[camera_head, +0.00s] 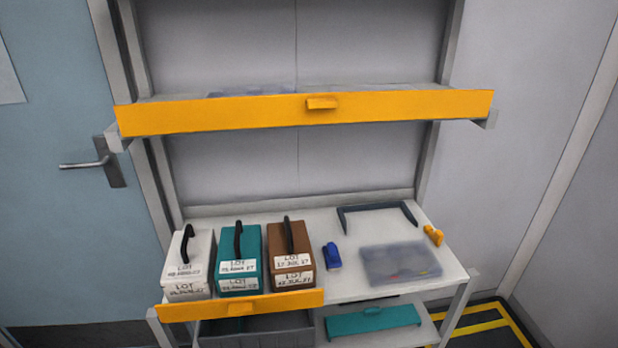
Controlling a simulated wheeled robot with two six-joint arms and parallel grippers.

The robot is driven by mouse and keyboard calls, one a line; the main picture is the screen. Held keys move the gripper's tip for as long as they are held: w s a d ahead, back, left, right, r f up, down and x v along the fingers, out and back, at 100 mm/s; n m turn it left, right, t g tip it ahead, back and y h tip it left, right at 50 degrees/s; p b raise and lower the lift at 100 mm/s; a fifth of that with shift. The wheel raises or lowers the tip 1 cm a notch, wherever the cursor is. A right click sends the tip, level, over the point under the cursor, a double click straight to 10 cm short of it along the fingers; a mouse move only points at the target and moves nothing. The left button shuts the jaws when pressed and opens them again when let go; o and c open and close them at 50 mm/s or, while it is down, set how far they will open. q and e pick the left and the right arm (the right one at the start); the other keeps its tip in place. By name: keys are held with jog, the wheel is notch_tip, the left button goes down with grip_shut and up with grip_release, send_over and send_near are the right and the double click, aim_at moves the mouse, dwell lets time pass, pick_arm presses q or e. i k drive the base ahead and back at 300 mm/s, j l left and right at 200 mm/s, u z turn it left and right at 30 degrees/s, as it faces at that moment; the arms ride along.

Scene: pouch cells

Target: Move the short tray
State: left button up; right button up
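A short tray with a yellow front (280,302) sits at the left front edge of the white bench. A small yellow tab sticks out near the middle of its front. Three lot-labelled boxes with black handles stand right behind this front: a white one (200,250), a teal one (252,240) and a brown one (302,242). They hide the tray's floor. A longer yellow-fronted tray (220,114) lies on the upper shelf, with a similar tab. Neither of my grippers is in view.
On the bench's right part are a blue object (332,256), a clear lidded case (400,263), a dark bracket-like frame (377,208) and a small yellow piece (434,235). Below are a dark grey bin (258,330) and a teal object (373,320). Bare bench (350,290) shows between items.

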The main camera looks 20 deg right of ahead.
aim_at(391, 263)
jog(key=z, duration=1.25)
